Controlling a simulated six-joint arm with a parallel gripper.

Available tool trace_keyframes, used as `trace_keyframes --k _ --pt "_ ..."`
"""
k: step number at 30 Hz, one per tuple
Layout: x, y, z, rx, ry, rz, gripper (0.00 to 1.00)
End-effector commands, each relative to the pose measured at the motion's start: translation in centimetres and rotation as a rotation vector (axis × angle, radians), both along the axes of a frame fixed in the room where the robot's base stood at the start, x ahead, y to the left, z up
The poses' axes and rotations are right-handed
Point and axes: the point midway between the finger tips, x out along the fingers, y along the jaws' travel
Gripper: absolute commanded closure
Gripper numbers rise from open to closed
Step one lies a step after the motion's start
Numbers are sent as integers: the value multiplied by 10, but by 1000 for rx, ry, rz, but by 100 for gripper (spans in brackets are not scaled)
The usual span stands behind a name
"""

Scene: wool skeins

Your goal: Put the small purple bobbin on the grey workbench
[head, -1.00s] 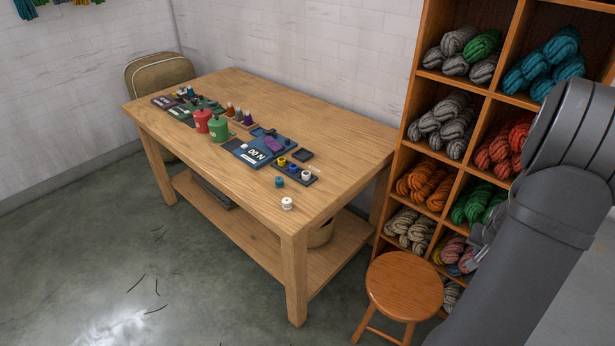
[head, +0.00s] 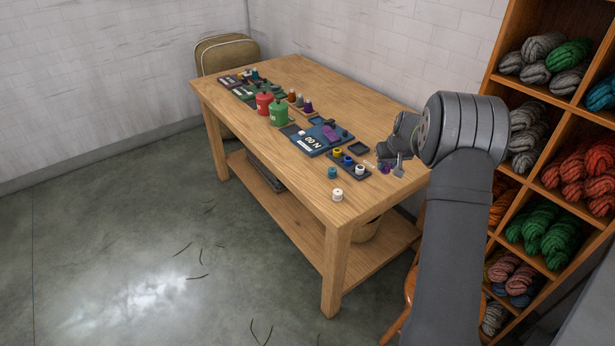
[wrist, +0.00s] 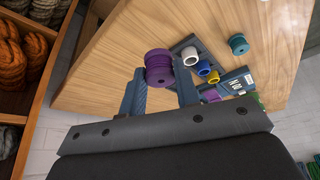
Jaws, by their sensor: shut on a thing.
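My gripper (wrist: 160,95) is shut on a purple bobbin (wrist: 158,67), which sits between the fingertips in the wrist view. In the head view the gripper (head: 390,168) is at the right end of a wooden table (head: 270,185), with the purple bobbin (head: 384,168) small and partly hidden at its fingers. The height of the bobbin over the tabletop is hard to tell. The only bench-like table seen whole is wooden, not grey. A plain grey surface (head: 590,310) shows at the lower right; I cannot tell what it is.
A dark tray (head: 348,162) with yellow, blue and white bobbins lies left of my gripper. A teal bobbin (head: 332,172) and a white bobbin (head: 337,195) stand near the front edge. A yarn shelf (head: 505,190) is at right.

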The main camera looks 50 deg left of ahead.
Motion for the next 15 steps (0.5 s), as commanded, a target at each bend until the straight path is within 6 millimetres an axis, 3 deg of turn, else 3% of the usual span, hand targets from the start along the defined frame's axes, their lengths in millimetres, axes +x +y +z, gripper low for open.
trace_keyframes --k 1,6,10,15 --pt "-15 25 2 3 0 51 92" --pt "-60 86 10 8 0 192 92" --pt "-84 113 13 11 0 261 92" --pt "-98 127 16 12 1 298 92"
